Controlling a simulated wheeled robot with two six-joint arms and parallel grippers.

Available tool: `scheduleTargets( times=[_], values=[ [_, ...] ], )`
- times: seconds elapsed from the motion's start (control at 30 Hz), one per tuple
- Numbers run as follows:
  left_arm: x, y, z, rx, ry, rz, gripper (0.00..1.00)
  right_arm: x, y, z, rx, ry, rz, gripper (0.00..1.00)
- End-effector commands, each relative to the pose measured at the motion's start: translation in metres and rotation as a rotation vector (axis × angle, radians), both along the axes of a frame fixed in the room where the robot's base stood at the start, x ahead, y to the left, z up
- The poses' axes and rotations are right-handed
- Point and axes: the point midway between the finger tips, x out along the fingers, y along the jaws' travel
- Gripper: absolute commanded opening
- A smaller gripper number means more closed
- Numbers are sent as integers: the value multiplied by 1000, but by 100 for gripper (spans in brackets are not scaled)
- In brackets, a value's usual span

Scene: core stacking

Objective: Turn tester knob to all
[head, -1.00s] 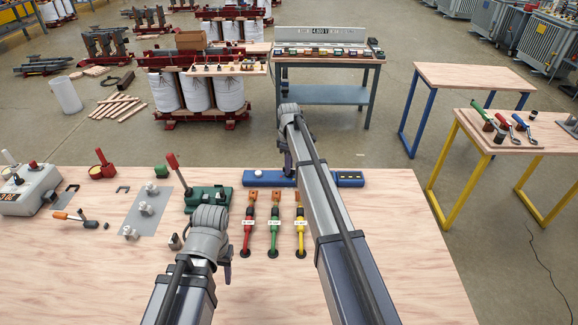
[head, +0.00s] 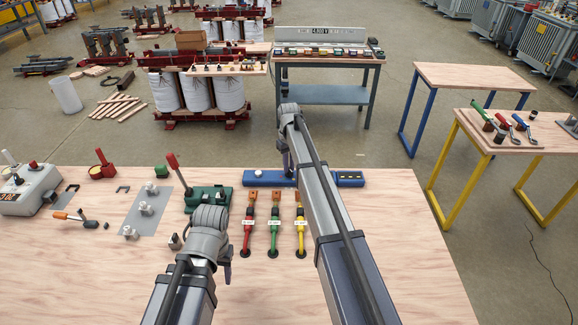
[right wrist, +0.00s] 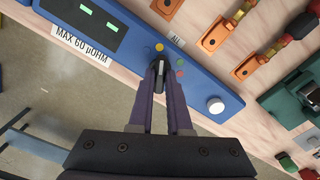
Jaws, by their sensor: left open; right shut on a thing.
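The blue tester (head: 258,179) lies along the far edge of the wooden workbench, partly hidden by my right arm. In the right wrist view the tester (right wrist: 200,82) shows its black knob (right wrist: 160,75), with yellow, red and green dots around it and a small label (right wrist: 176,39) beside it that seems to read ALL. My right gripper (right wrist: 160,88) is shut on the knob, one finger on each side. The knob's mark points up in that view, toward the yellow dot. My left gripper (head: 228,268) is open over the bench, left of the red lead, its fingers barely visible.
Red (head: 247,230), green (head: 274,230) and yellow (head: 300,230) leads lie in front of the tester. A green device with a red lever (head: 207,197) and a grey meter box (head: 30,190) stand on the left. The bench's right part is clear.

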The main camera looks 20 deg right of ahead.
Motion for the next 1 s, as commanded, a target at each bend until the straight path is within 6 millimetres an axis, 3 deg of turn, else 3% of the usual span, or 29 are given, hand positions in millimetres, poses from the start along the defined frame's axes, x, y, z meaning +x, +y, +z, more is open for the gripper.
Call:
scheduleTargets(
  times=[0.5,1.0],
  values=[
    [0,0,0,0,0,0,50,0,0,0,0,0,-399,0],
    [0,0,0,0,0,0,50,0,0,0,0,0,-531,0]
  ],
)
